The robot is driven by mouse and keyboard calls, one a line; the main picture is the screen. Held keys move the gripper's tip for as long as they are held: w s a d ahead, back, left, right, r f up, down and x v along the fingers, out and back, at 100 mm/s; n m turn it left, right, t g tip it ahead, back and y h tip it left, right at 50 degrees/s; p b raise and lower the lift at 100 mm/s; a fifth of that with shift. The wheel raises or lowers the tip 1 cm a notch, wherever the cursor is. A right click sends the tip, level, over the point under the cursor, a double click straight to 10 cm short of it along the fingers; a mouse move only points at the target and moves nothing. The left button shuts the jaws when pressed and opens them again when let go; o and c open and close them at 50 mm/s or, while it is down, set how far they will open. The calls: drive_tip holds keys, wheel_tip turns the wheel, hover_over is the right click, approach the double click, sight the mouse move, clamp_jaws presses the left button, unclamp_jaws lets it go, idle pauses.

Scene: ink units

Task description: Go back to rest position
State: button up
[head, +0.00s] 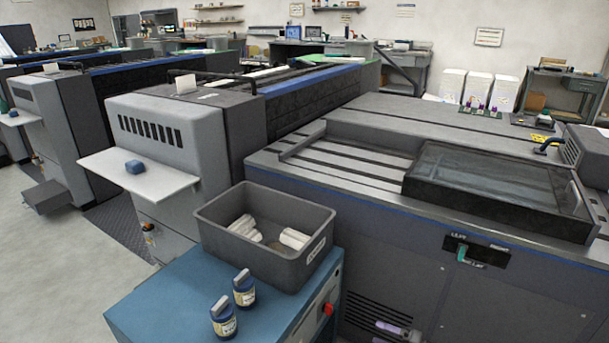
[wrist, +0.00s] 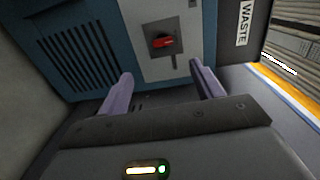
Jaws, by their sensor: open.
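My gripper (wrist: 164,84) shows in the wrist view with its two purple fingers spread wide apart and nothing between them. Beyond the fingers is the side of the blue cabinet (wrist: 85,45) with a red rotary switch (wrist: 163,42) on a pale panel. In the head view, only a small purple part of my gripper (head: 390,327) shows at the bottom edge, low in front of the grey machine and right of the cabinet.
A grey bin (head: 225,228) holding white rolls stands on the blue cabinet (head: 165,290). The large grey machine (head: 400,250) fills the right. Open floor (head: 50,260) lies at left.

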drive_tip(key=s+a+r+n+g+h, duration=0.5)
drive_tip(key=s+a+r+g+h, duration=0.15)
drive_tip(key=a+r+g, duration=0.35)
drive_tip(key=s+a+r+n+t+h, duration=0.15)
drive_tip(key=s+r+h, duration=0.25)
drive_tip(key=s+r, duration=0.4)
drive_tip(key=s+a+r+t+h, duration=0.2)
drive_tip(key=s+r+h, duration=0.25)
drive_tip(key=r, duration=0.55)
wheel_tip(320, 180, up, 32)
drive_tip(key=p, duration=3.1)
drive_tip(key=shift+s+f+g, duration=0.25)
drive_tip(key=shift+s+g, duration=0.05)
drive_tip(key=shift+g, duration=0.05)
drive_tip(key=shift+f, duration=0.1)
